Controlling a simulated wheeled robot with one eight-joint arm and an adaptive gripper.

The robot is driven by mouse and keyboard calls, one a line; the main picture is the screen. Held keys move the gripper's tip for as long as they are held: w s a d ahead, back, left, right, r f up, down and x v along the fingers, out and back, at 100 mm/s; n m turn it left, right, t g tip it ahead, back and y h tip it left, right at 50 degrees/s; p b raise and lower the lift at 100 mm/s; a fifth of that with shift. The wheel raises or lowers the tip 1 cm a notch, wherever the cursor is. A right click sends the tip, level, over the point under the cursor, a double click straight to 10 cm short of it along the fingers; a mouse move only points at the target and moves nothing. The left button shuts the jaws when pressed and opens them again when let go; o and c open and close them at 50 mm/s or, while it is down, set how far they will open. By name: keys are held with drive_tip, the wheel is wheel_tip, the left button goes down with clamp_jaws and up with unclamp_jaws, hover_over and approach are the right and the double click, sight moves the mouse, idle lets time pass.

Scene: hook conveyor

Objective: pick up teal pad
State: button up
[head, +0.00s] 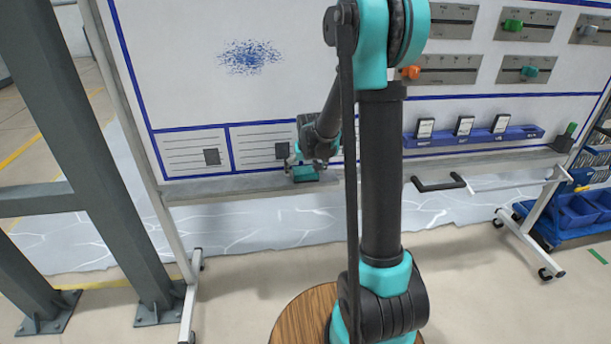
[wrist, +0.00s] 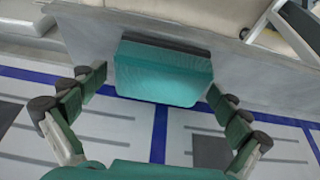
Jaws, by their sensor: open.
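The teal pad (head: 306,173) is a small block with a dark underside, lying on the grey ledge (head: 240,183) along the bottom of the whiteboard. In the wrist view the teal pad (wrist: 163,72) sits at top centre on the ledge. My gripper (head: 306,166) is at the pad in the head view. In the wrist view my gripper (wrist: 160,90) is open, with one finger on each side of the pad and a visible gap between each finger and it. Whether the fingers reach fully around the pad cannot be told.
The whiteboard (head: 200,60) stands behind the ledge, with a blue ink smudge (head: 249,57) on it. A blue rack (head: 475,137) with several cards is to the right. A black handle (head: 438,184) and a steel post (head: 85,140) are nearby.

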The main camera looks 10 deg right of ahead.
sight(306, 171)
drive_tip(key=c, duration=1.1)
drive_tip(key=shift+r, duration=0.15)
drive_tip(key=shift+s+r, duration=0.25)
drive_tip(key=shift+r, duration=0.2)
drive_tip(key=r, duration=0.6)
drive_tip(key=shift+s, duration=0.35)
drive_tip(key=s, duration=1.9)
